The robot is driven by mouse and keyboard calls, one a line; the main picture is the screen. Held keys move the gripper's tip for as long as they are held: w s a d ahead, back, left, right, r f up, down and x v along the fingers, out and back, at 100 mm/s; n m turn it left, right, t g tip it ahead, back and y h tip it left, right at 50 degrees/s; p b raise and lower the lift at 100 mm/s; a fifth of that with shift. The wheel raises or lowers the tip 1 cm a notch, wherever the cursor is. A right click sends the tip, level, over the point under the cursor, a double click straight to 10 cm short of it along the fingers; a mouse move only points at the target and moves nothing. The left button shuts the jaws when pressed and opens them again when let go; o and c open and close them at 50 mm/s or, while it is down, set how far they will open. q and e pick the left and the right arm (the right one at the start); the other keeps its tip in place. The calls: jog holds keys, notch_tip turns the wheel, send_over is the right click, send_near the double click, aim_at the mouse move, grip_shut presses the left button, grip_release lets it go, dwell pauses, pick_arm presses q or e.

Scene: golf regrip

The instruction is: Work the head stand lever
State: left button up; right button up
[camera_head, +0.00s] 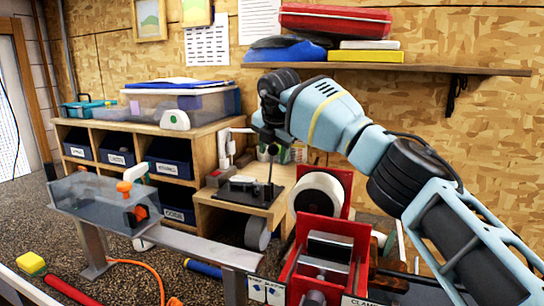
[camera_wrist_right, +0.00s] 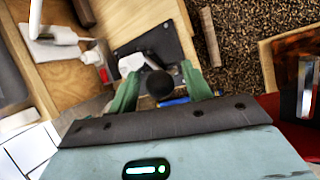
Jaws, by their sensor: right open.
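The head stand (camera_head: 243,189) is a black plate with small fittings on a low wooden shelf near the middle of the head view. Its thin dark lever (camera_head: 270,168) stands upright at the plate's right side. In the right wrist view the lever's round black knob (camera_wrist_right: 160,86) lies between the green fingers of my right gripper (camera_wrist_right: 161,92). The gripper is open, with a gap visible around the knob. The black plate (camera_wrist_right: 172,40) and a white piece (camera_wrist_right: 131,63) show beyond it. In the head view my wrist hides the fingertips. My left gripper is not in view.
A red clamp (camera_head: 322,250) stands close at the right, below my right arm. A wooden cubby unit (camera_head: 205,140) with dark bins is behind the stand at left. A clear box (camera_head: 105,200) with orange knobs is at front left. A wall shelf (camera_head: 420,70) is above.

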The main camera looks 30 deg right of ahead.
jog(key=shift+x, duration=0.95)
grip_shut()
